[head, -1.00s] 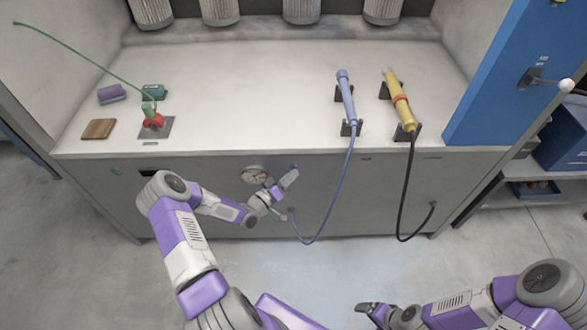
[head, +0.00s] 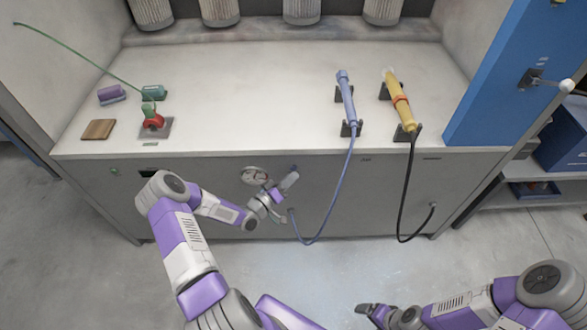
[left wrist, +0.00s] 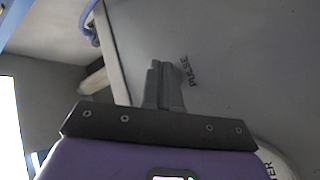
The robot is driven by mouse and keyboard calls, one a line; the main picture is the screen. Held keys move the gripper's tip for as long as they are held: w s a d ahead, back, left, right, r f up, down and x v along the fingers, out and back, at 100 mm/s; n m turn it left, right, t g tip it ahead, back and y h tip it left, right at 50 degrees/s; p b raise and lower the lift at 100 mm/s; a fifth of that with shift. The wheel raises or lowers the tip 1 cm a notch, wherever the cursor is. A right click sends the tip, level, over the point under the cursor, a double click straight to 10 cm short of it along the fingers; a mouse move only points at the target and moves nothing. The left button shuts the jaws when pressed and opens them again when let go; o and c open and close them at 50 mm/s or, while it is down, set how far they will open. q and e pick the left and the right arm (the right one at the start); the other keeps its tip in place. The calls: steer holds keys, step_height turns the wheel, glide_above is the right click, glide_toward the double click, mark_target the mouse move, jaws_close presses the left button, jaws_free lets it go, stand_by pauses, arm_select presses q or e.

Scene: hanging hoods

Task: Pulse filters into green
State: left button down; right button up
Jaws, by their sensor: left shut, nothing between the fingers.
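The filter gauge (head: 256,176) is a round dial on the grey cabinet front; its needle is too small to read. The gauge's edge shows at lower right in the left wrist view (left wrist: 282,158). My left gripper (head: 290,179) is just right of the gauge, close to the panel. In the left wrist view its fingers (left wrist: 167,68) are together and empty, beside the printed PULSE label (left wrist: 188,72). The fingers hide what lies behind them, and I cannot tell whether they touch a button. My right gripper (head: 368,308) is low, away from the cabinet, its jaws unclear.
A blue wand (head: 346,98) and a yellow wand (head: 400,101) rest in stands, their hoses hanging down the front. A red knob (head: 153,122), a green block (head: 154,92), a purple block (head: 111,94) and a wooden block (head: 98,129) are at left. The worktop's middle is clear.

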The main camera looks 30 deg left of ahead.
arm_select(q)
steer(key=shift+s+d, duration=0.15)
steer(key=shift+s, duration=0.1)
steer(key=s+d, duration=0.1)
steer(key=s+p, duration=0.1)
steer(key=s, duration=0.1)
steer(key=s+d, duration=0.1)
steer(key=shift+s+d, duration=0.15)
steer(key=shift+d, duration=0.15)
stand_by(0.9)
